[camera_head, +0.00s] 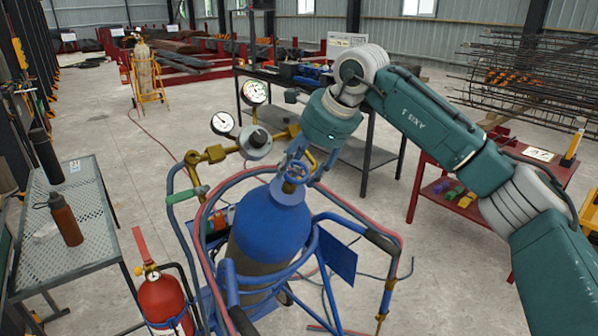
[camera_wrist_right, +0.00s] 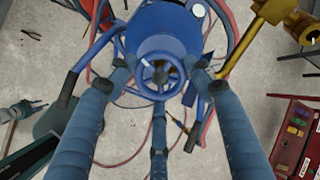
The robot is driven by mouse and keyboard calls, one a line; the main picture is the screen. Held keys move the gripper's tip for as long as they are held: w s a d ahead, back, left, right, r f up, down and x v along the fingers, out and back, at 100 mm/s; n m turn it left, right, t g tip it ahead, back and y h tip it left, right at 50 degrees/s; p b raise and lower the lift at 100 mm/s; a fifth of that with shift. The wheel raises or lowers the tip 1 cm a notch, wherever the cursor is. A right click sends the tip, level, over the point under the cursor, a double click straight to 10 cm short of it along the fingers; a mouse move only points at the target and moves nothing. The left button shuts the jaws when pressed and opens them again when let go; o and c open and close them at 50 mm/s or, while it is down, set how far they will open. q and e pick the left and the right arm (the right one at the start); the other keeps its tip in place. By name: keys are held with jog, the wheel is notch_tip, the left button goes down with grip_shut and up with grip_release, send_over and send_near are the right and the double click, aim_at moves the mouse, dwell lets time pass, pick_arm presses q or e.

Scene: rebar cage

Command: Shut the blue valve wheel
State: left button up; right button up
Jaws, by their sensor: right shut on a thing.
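The blue valve wheel (camera_head: 295,173) sits on the brass valve at the top of a blue gas cylinder (camera_head: 270,222). My right gripper (camera_head: 310,165) reaches down over it from above. In the right wrist view the spoked wheel (camera_wrist_right: 160,76) lies between the fingers of my right gripper (camera_wrist_right: 161,75), one on each side and a third below. The fingers are shut on the wheel's rim. Whether the valve is open or shut cannot be told. My left gripper is not in view.
Two pressure gauges (camera_head: 222,123) and a brass regulator (camera_head: 213,155) stand left of the wheel. Red hoses and the blue cart's frame (camera_head: 318,241) surround the cylinder. A red fire extinguisher (camera_head: 166,302) and a perforated metal table (camera_head: 95,215) are at left.

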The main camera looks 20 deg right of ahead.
jog(key=m+b, duration=0.2)
jog(key=m, duration=0.4)
jog(key=shift+m+t, duration=0.3)
jog(key=m+h+b, duration=0.1)
jog(key=m+b, duration=0.1)
jog(key=m, duration=0.4)
jog(key=shift+s+f+m, duration=0.1)
jog(key=shift+m, duration=0.2)
jog(key=o, duration=1.2)
jog(key=shift+c, duration=0.2)
jog(key=shift+r, duration=0.2)
jog(key=v, duration=1.1)
jog(key=shift+s+r, duration=0.15)
jog(key=shift+s, duration=0.25)
